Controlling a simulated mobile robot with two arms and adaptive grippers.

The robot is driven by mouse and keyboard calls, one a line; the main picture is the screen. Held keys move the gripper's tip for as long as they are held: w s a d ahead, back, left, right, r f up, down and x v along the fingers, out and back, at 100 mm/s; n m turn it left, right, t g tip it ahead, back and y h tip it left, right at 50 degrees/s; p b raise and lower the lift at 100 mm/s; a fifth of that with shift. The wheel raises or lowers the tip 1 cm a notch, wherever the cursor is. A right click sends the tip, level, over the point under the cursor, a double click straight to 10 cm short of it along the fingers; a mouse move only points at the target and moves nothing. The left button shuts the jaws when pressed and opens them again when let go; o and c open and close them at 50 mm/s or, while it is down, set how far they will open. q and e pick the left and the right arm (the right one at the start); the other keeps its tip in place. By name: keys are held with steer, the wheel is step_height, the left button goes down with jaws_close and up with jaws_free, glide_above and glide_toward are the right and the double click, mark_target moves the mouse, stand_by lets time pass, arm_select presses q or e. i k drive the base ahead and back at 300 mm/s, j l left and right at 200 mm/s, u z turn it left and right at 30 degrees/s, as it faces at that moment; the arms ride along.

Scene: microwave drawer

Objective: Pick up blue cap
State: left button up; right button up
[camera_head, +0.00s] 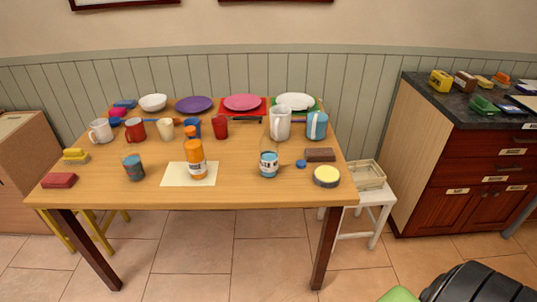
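A small blue cap (301,163) lies on the wooden table (235,192) near its right front. It sits just right of a clear bottle with a blue label (268,163). A brown block (320,154) is close to its right, and a round yellow-topped tin (326,176) is in front and to the right. The cap is small in the picture, but nothing covers it. Neither of my grippers shows in the head view.
An orange-and-white bottle (195,158) stands on a cream sheet (175,180). A white pitcher (279,122) and several cups and plates fill the back. A white stool (372,205) is right of the table. A dark ribbed object (480,285), unclear, is at bottom right.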

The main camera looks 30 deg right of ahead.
mark_target(301, 163)
steer(key=z, duration=1.3)
